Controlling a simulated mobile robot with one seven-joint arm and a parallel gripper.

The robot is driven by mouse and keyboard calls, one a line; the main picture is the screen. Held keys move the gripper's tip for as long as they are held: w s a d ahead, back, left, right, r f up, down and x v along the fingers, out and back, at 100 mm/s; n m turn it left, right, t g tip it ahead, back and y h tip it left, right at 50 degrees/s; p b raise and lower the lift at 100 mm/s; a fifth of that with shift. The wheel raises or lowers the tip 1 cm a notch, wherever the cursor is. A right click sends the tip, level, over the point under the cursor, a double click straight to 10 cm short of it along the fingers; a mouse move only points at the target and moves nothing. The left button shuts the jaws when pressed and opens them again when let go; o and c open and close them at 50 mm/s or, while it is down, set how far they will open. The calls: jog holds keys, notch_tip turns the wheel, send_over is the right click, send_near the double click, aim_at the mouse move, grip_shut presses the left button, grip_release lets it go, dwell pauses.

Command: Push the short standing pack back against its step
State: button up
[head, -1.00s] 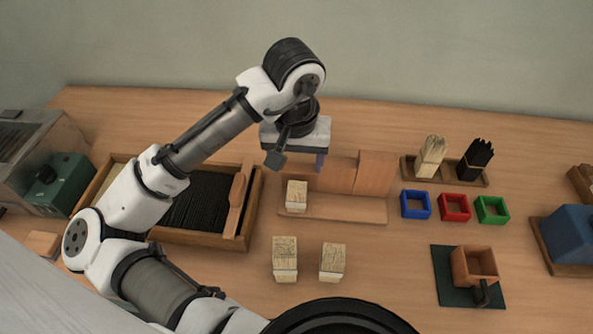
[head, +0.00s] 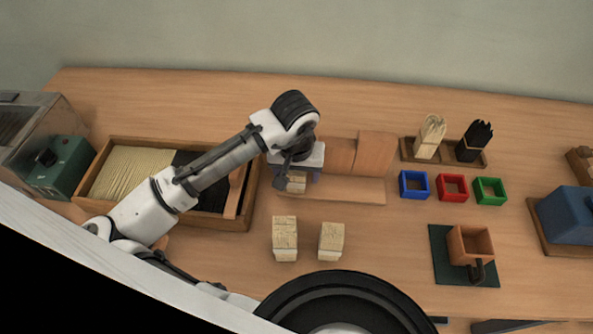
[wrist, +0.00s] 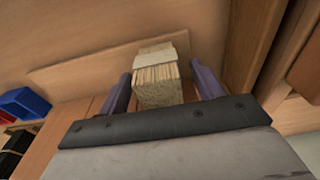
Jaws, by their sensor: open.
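The short pack (head: 297,183) is a pale bristle bundle with a light band, standing on the base board (head: 345,192) of the stepped wooden stand (head: 372,156). My gripper (head: 297,177) is open and low over the pack, hiding part of it and the left step behind it. In the wrist view the pack (wrist: 157,82) stands between the two purple fingers (wrist: 162,78). Small gaps show beside it, and I cannot tell whether the pack touches its step.
Two more packs (head: 285,238) (head: 331,241) stand in front of the stand. A wooden tray (head: 243,212) of bristles is close on the left.

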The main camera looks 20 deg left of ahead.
jog(key=c, duration=1.1)
jog(key=shift+o, duration=0.2)
jog(key=shift+w+a, duration=0.2)
jog(key=shift+w, duration=0.35)
jog(key=shift+w+a, duration=0.15)
jog(key=shift+w, duration=0.35)
jog(key=o, duration=1.1)
jog(key=shift+w, duration=0.1)
jog(key=shift+c, duration=0.2)
jog(key=shift+r, duration=0.1)
notch_tip(320, 180, up, 14)
jog(key=s, duration=0.1)
jog(key=shift+s+d+f, duration=0.2)
jog(key=shift+s+d, duration=0.05)
jog(key=shift+s, duration=0.1)
